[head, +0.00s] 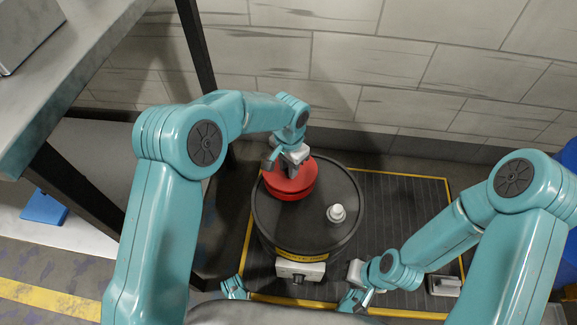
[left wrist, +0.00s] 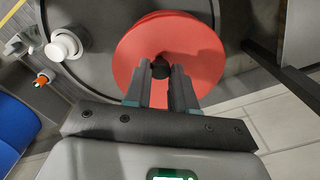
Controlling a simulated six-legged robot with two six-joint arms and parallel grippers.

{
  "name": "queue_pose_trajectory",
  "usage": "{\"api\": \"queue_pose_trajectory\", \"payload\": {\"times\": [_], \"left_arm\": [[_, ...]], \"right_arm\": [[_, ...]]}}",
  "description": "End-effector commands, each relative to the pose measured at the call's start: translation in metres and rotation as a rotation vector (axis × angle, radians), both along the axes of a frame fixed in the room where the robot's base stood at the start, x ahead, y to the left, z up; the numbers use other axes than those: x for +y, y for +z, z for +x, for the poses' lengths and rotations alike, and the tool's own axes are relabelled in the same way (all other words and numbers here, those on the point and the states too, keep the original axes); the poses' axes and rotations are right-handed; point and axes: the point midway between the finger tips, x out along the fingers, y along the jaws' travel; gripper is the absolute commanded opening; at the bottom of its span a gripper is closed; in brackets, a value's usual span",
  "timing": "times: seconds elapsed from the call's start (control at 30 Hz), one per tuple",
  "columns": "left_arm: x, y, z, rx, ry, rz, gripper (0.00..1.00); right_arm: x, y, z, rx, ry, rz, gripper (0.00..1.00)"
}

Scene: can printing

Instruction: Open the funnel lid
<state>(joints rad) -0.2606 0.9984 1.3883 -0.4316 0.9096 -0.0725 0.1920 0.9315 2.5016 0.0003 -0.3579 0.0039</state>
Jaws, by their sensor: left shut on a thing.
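The red round funnel lid (head: 290,184) sits on top of a black drum (head: 310,222), left of the middle of its top. My left gripper (head: 288,165) is over the lid from above. In the left wrist view the red lid (left wrist: 135,55) looks flat in place, and my left gripper (left wrist: 160,80) is shut on its small dark knob (left wrist: 160,67). Any gap under the lid is hidden. My right gripper (head: 355,298) is low, in front and to the right of the drum; its fingers are too small to read.
A white cap (head: 336,213) stands on the drum top, right of the lid. A white box (head: 300,270) is on the drum's front. A dark mat (head: 405,215) with a yellow border lies under the drum. A grey table (head: 70,75) is at left, a block wall behind.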

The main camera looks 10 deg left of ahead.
Motion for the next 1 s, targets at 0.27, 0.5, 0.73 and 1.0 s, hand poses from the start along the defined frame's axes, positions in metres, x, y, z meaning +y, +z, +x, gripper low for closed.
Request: {"api": "queue_pose_trajectory", "payload": {"times": [0.27, 0.5, 0.73, 1.0], "left_arm": [[0.002, 0.03, 0.025, -0.027, 0.002, -0.004, 0.0], [0.003, 0.04, 0.04, -0.025, 0.004, -0.002, 0.0], [0.004, 0.043, 0.048, -0.023, 0.004, -0.002, 0.0], [0.004, 0.043, 0.051, -0.023, 0.004, -0.002, 0.0]], "right_arm": [[0.005, 0.03, -0.006, 0.009, 0.023, 0.004, 0.43], [0.008, 0.042, -0.008, 0.014, 0.033, 0.006, 0.43], [0.008, 0.049, -0.008, 0.013, 0.032, 0.006, 0.43], [0.007, 0.05, -0.008, 0.014, 0.031, 0.006, 0.43]]}}
